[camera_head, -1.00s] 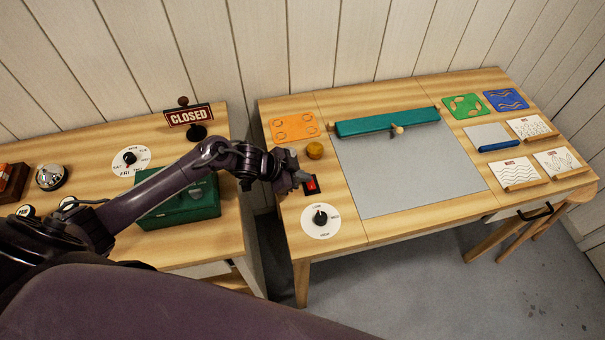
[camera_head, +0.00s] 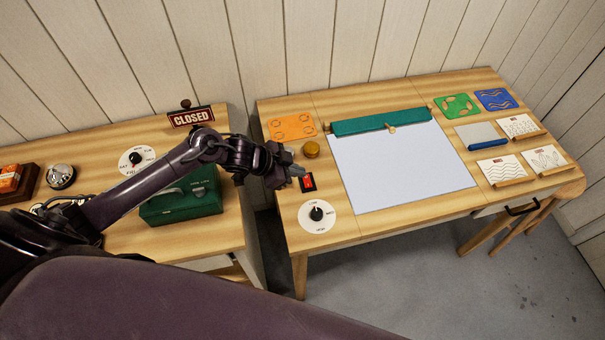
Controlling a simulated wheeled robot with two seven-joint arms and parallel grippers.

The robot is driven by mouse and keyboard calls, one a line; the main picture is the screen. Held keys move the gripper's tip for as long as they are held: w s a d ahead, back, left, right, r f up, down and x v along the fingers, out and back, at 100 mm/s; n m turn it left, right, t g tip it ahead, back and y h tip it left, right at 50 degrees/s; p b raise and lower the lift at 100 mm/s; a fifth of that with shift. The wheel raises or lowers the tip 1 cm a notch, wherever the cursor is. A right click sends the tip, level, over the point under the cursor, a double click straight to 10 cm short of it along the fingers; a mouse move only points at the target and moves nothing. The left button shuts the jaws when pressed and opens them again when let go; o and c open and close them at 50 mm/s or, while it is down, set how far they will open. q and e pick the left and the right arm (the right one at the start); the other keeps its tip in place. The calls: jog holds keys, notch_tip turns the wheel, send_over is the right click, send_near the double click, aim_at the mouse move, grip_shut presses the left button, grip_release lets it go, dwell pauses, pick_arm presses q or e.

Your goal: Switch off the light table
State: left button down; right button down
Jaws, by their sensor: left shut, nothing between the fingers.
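The light table's panel (camera_head: 400,165) is a pale, bright bluish-white rectangle set in the right wooden table, with a teal bar across its back edge. A red rocker switch (camera_head: 307,182) in a black frame sits left of the panel. A round white dial (camera_head: 317,216) with a black knob lies in front of the switch. My left gripper (camera_head: 296,170) is shut and empty, its tips just above and left of the switch. I cannot tell whether they touch it. My right gripper is not in view.
A round amber knob (camera_head: 311,149) and an orange card (camera_head: 291,127) lie behind the switch. A green box (camera_head: 183,199) and a CLOSED sign (camera_head: 191,116) stand on the left table. Pattern cards (camera_head: 500,168) lie on the right. A gap separates the tables.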

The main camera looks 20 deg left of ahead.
pick_arm(q)
jog(key=b+v, duration=0.1)
jog(key=v, duration=0.6)
jog(key=shift+s+a, duration=0.2)
jog(key=shift+a, duration=0.15)
